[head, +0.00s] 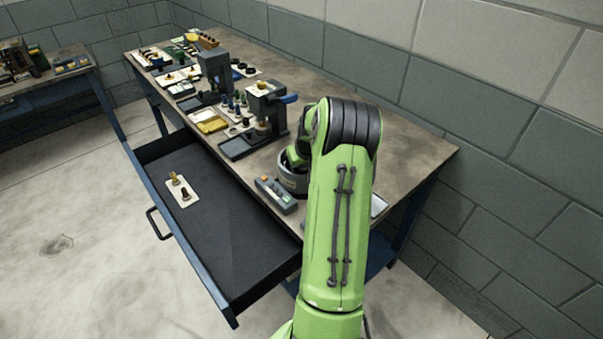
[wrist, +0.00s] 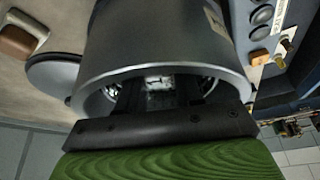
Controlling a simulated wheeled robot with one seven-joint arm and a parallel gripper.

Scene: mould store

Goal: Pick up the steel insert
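In the wrist view my gripper (wrist: 162,92) reaches into the open mouth of a dark grey round pot (wrist: 155,40). Its two dark fingers stand apart inside the rim. A pale metallic surface (wrist: 157,82) shows between them. It may be the steel insert, but its outline is hidden. I cannot tell whether the fingers touch it. In the head view the grey pot (head: 292,183) stands on the bench beside my green arm. The arm hides my gripper and the pot's inside there.
On the bench (head: 410,150), a grey box with coloured buttons (head: 276,194) lies near the front edge. A press-like stand (head: 265,108) and several small parts are further back. An open drawer (head: 235,235) juts out in front, holding a small pale plate (head: 182,190). A wall runs behind.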

